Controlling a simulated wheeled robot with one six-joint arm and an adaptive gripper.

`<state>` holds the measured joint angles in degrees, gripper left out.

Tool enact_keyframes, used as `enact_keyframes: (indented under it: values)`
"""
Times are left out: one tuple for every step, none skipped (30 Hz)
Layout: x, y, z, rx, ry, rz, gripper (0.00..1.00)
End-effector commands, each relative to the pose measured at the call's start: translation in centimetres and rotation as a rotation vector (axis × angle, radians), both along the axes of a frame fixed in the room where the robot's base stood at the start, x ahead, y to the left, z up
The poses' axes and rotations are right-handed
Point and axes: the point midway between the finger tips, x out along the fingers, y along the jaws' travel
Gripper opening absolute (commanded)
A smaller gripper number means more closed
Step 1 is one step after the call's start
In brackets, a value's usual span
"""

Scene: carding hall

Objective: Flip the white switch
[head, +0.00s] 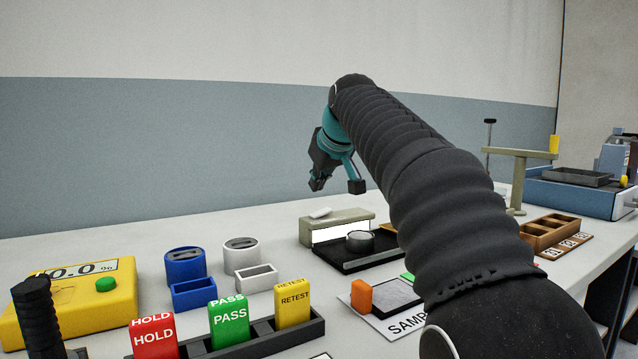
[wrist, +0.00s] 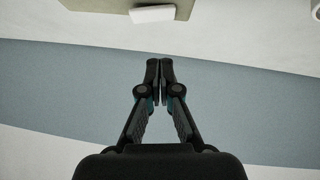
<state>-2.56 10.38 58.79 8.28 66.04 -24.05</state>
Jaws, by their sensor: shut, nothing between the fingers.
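The white switch (head: 320,213) is a small flat rocker on top of a beige box (head: 342,219) at the back of the table. It also shows at the top of the wrist view (wrist: 152,14), on the beige box's face. My gripper (head: 317,183) is above the switch in the head view, with clear space between them. In the wrist view, my gripper's (wrist: 159,63) fingertips are together, empty, and apart from the switch.
A black tray (head: 345,262) with a round metal dish (head: 360,241) sits before the box. Blue (head: 185,266) and white (head: 241,255) round containers stand to the left. Red, green and yellow cards stand in front. A post stand (head: 519,170) is at right.

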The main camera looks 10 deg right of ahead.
Motion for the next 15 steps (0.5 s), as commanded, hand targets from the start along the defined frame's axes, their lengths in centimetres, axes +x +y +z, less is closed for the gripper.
enact_keyframes:
  values:
    - [-1.0, -0.2, 1.0, 0.000, -0.007, -0.001, 0.00]
    - [-1.5, -0.3, 1.4, 0.000, -0.006, -0.001, 0.00]
    - [-2.0, -0.4, 2.0, 0.000, -0.007, -0.001, 0.00]
    - [-2.5, -0.5, 2.4, 0.000, -0.007, -0.002, 0.00]
    - [-2.9, -0.6, 2.8, 0.000, -0.006, -0.001, 0.00]
    - [-3.4, -0.7, 3.3, -0.001, -0.006, -0.002, 0.00]
    - [-3.8, -0.7, 3.6, 0.000, -0.006, -0.003, 0.00]
    - [-4.2, -0.8, 4.0, 0.000, -0.005, -0.002, 0.00]
    - [-4.6, -0.9, 4.4, 0.000, -0.005, -0.002, 0.00]
    - [-4.9, -0.9, 4.6, 0.000, -0.005, -0.002, 0.00]
    - [-5.1, -1.0, 4.9, 0.000, -0.005, -0.002, 0.00]
    - [-5.4, -1.0, 5.1, 0.000, -0.004, -0.002, 0.00]
    - [-5.6, -1.1, 5.3, 0.000, -0.003, -0.002, 0.00]
    - [-5.8, -1.1, 5.4, 0.000, -0.002, -0.002, 0.00]
    - [-6.0, -1.1, 5.6, 0.000, -0.002, -0.002, 0.00]
